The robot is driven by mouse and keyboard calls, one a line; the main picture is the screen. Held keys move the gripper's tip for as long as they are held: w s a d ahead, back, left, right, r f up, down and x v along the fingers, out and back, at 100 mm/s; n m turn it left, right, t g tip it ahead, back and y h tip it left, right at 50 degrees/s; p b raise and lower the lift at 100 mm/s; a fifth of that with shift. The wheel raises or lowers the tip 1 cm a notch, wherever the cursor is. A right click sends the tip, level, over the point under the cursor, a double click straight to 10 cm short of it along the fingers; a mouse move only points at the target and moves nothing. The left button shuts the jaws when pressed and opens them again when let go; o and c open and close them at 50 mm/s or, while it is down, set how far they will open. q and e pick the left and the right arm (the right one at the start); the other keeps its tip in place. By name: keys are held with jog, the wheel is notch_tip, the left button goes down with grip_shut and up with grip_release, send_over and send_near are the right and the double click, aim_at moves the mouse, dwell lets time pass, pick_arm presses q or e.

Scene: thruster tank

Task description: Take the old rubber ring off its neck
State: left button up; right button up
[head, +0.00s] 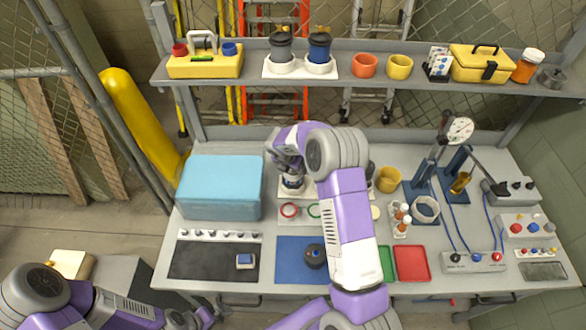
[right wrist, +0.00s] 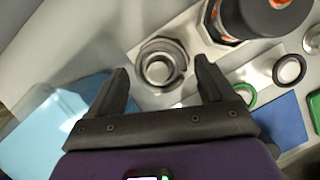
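A pale round neck (right wrist: 158,71) stands on a light base in the right wrist view, with a dark grey ring (right wrist: 178,52) around it. My right gripper (right wrist: 163,78) is open, its two dark fingers apart on either side of the neck in that view. I cannot tell whether they touch the ring. In the head view my right gripper (head: 288,172) is over a white-and-dark unit (head: 292,185), hiding most of it. My left gripper (head: 190,320) is low at the bottom left, cut by the frame edge.
A red ring (head: 289,210) and a green ring (head: 314,211) lie in front of the unit. A black ring (right wrist: 289,69) shows in the right wrist view. A blue box (head: 220,187) stands left. A blue mat (head: 290,262) bears a dark round part (head: 315,256).

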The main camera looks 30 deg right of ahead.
jog(key=c, duration=0.9)
